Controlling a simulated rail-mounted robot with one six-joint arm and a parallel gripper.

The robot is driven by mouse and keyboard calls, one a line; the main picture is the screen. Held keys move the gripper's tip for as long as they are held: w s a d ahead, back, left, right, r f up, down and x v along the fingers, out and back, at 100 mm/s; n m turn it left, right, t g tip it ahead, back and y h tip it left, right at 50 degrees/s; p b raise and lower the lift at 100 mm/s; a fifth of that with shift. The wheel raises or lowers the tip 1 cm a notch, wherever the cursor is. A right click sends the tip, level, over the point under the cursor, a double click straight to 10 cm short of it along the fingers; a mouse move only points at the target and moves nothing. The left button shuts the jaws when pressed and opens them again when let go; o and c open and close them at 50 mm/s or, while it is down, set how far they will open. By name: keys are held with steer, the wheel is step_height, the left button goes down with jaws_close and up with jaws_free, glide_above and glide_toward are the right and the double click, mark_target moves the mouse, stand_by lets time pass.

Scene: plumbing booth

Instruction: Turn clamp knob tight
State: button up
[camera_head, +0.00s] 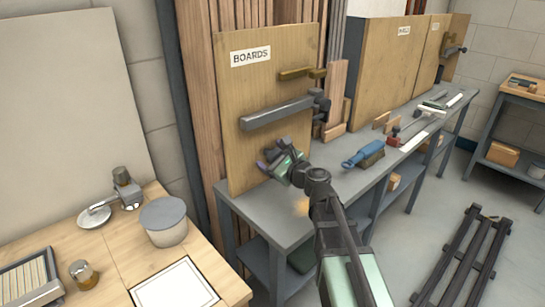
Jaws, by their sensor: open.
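A wooden panel labelled BOARDS (240,90) stands at the back of the grey bench. A long grey bar (275,115) sticks out from it, with a dark clamp-like part (321,104) at its right end. This may hold the clamp knob, but it is too small to tell. My gripper (270,157) is open in front of the panel's lower part, below the grey bar and apart from the dark part. Nothing can be made out between its fingers.
A brass-coloured bar (300,73) sits higher on the panel. A blue tool (362,154) and other tools lie farther along the grey bench (270,206). A wooden table with a grey-lidded tub (163,221) is at lower left. A dark rack (462,258) stands on the floor at right.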

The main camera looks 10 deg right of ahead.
steer(key=v, duration=1)
steer(key=shift+s+d, duration=0.2)
steer(key=shift+s, duration=0.15)
steer(key=shift+r, duration=0.15)
